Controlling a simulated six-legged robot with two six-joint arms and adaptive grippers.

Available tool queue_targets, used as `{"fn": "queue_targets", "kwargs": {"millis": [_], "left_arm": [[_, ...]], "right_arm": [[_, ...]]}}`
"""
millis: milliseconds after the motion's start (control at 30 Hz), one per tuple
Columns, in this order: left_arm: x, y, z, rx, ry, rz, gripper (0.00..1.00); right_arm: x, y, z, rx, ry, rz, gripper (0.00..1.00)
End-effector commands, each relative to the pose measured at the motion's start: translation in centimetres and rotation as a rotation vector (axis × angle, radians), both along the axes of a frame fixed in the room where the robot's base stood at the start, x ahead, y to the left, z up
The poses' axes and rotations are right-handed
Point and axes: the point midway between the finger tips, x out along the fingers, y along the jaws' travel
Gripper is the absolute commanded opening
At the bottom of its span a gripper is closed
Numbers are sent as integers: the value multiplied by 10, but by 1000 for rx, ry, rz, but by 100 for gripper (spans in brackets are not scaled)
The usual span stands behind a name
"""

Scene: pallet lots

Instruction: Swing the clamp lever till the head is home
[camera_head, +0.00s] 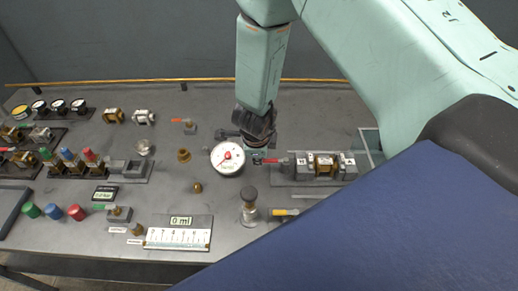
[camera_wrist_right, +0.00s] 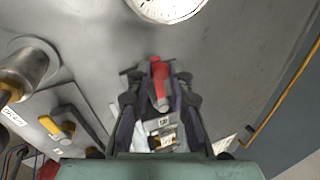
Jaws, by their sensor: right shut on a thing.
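The clamp's red lever (camera_head: 273,161) sticks out from the left end of a grey clamp fixture (camera_head: 284,172), which holds a brass block (camera_head: 325,165) between light blocks. In the right wrist view the red lever (camera_wrist_right: 158,72) lies between the fingers of my right gripper (camera_wrist_right: 160,92). My right gripper (camera_head: 259,154) comes down from above and is shut on this lever. My left gripper is not in view.
A white round gauge (camera_head: 227,158) stands just left of my gripper. A dark-knobbed metal post (camera_head: 249,209) and a yellow-handled valve (camera_head: 285,212) stand in front. Several fittings and colored caps fill the bench's left side. A scale plate (camera_head: 178,239) lies near the front edge.

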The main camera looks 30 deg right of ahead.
Motion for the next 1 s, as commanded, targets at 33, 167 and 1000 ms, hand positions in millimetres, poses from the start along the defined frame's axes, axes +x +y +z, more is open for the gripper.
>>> {"fn": "queue_targets", "kwargs": {"millis": [33,167,1000], "left_arm": [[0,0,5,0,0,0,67],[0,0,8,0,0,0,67],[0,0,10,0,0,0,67]], "right_arm": [[-1,-1,2,-4,1,-15,0],[0,-1,1,-4,1,-43,0],[-1,-1,0,-3,-3,-62,42]]}}
